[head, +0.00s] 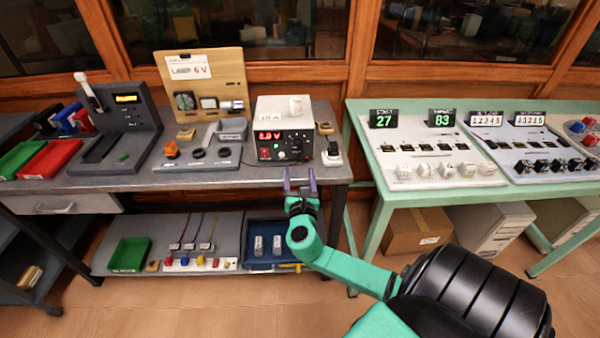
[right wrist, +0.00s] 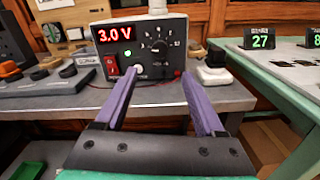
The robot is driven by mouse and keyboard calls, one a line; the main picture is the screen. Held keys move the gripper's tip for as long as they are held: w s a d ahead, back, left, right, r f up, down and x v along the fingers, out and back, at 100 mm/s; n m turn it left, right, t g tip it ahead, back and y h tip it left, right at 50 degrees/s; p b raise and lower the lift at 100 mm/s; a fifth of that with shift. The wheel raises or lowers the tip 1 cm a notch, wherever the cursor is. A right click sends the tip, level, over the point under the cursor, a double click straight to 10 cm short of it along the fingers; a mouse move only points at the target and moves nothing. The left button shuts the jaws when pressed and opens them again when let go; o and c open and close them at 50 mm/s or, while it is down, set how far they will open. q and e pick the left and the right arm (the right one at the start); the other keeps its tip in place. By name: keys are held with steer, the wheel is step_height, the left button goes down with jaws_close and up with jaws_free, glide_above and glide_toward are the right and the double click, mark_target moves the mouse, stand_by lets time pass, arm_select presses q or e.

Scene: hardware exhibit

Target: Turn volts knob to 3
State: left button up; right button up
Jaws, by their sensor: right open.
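The power supply (head: 283,116) is a box with a white top and a dark front panel, standing near the front edge of the grey bench. In the right wrist view its red display (right wrist: 115,34) reads 3.0 V. The black volts knob (right wrist: 158,48) sits in the middle of a printed dial on the panel; its exact pointer direction is too small to tell. My right gripper (head: 300,181) is open and empty, with its purple fingers pointing toward the panel. In the wrist view the fingertips (right wrist: 158,76) lie below the knob, apart from it. My left gripper is not in view.
A red switch (right wrist: 112,70) and a lit green button (right wrist: 128,53) are left of the knob. A green table (head: 372,160) with number displays is further right. Space before the bench is clear.

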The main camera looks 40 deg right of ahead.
steer(key=v, duration=0.5)
